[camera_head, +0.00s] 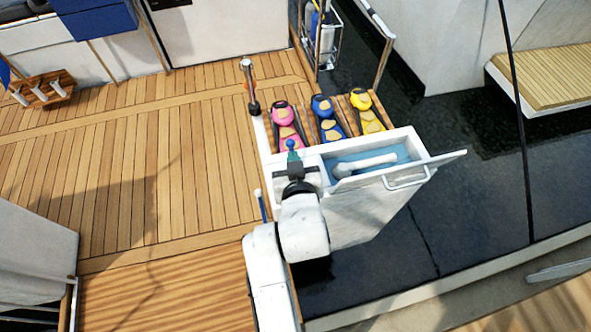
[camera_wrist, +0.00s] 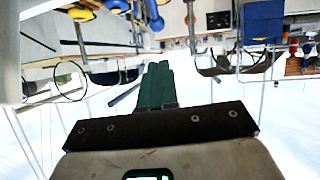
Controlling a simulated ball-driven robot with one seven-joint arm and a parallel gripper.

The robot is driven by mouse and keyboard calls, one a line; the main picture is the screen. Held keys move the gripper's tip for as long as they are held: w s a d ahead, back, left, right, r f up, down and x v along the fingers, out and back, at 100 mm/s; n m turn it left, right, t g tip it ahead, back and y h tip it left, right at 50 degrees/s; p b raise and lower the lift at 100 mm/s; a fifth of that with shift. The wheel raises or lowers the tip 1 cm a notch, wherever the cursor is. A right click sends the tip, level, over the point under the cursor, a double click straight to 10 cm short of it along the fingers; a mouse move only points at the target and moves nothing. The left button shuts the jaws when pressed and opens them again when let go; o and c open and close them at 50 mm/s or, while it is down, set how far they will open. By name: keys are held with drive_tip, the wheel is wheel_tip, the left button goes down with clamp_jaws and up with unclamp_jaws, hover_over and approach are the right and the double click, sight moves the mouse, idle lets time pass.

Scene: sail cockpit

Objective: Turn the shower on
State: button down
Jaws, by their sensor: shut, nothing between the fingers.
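A white shower handset (camera_head: 366,164) lies in an open white box (camera_head: 312,158) with a blue inside. The box's white lid (camera_head: 410,175) is swung out and carries a handle. My gripper (camera_head: 292,155) is over the left end of the box, left of the handset. A small blue knob (camera_head: 290,144) shows right at its fingertips; I cannot tell whether they touch. In the wrist view my green fingers (camera_wrist: 156,80) are together and empty. The handset is not clear in that view.
A wooden deck (camera_head: 130,180) is open at left. A dark lower floor (camera_head: 470,215) lies at right.

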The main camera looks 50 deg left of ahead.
drive_tip(key=v, duration=0.2)
drive_tip(key=r+v, duration=0.1)
drive_tip(key=v, duration=0.2)
drive_tip(key=shift+r, duration=0.1)
idle(0.6)
drive_tip(key=w+d+f+m+h, duration=0.2)
drive_tip(key=d+f, duration=0.1)
drive_tip(key=d, duration=0.6)
drive_tip(key=w+d+f+m+h, duration=0.2)
drive_tip(key=d+f+h, duration=0.1)
drive_tip(key=d, duration=0.7)
drive_tip(key=w+d+f+m+h, duration=0.2)
drive_tip(key=d+f, duration=0.1)
drive_tip(key=d, duration=0.6)
drive_tip(key=s+d+f+m+g+h, duration=0.1)
drive_tip(key=s+d, duration=0.1)
drive_tip(key=d, duration=0.3)
drive_tip(key=s+d+m+h, duration=0.1)
drive_tip(key=s+d, duration=0.1)
drive_tip(key=d, duration=0.3)
drive_tip(key=s+d+f+m+g+h, duration=0.1)
drive_tip(key=s+d+m, duration=0.1)
drive_tip(key=d, duration=0.3)
drive_tip(key=shift+d+f+g, duration=0.3)
drive_tip(key=shift+d, duration=0.05)
drive_tip(key=s+d+m+g+h, duration=0.1)
drive_tip(key=s+d+m+g, duration=0.2)
drive_tip(key=s+d, duration=0.7)
drive_tip(key=shift+s+h, duration=0.3)
drive_tip(key=shift+s, duration=0.25)
